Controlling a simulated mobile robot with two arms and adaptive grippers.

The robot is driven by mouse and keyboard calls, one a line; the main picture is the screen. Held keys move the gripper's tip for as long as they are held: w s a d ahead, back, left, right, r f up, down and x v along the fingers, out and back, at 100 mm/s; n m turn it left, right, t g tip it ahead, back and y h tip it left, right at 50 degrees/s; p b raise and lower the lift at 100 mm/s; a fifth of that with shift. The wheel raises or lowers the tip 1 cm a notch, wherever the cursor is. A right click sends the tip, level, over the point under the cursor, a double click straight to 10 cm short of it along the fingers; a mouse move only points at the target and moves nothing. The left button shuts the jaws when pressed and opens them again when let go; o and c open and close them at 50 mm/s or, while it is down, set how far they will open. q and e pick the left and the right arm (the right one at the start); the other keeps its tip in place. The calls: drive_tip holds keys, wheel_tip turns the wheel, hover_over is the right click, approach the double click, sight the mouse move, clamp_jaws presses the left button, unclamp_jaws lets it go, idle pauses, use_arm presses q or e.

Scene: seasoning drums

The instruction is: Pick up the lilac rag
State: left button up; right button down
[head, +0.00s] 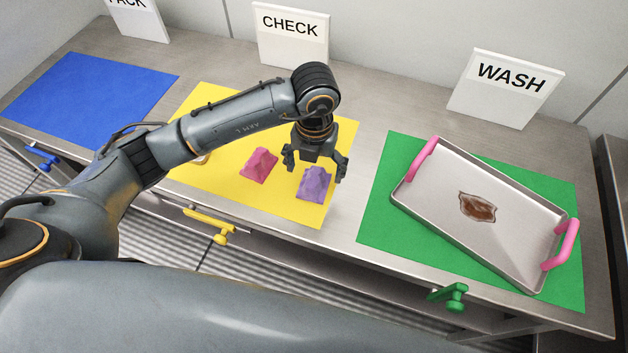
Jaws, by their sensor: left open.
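The lilac rag (315,184) lies crumpled on the yellow mat (208,96), near the mat's front right part. My left gripper (316,166) points down over the rag with its fingers spread apart. One finger shows to the upper left of the rag and the other to its right. I cannot tell how far above the mat the fingertips are. Nothing shows held in the gripper. My right gripper does not show.
A pink rag (259,166) lies just left of the lilac one. A tray (440,188) with pink handles and a brown stain sits on the green mat (376,212). A blue mat (85,95) is empty. CHECK (291,38) and WASH (505,90) signs stand behind.

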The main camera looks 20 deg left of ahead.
sight(313, 178)
use_arm(q)
wheel_tip(313, 178, down, 5)
drive_tip(key=shift+w+a+r+p, duration=0.1)
drive_tip(key=shift+w+a+p, duration=0.05)
drive_tip(key=shift+p, duration=0.65)
drive_tip(key=shift+f, duration=0.35)
drive_tip(key=c, duration=1.2)
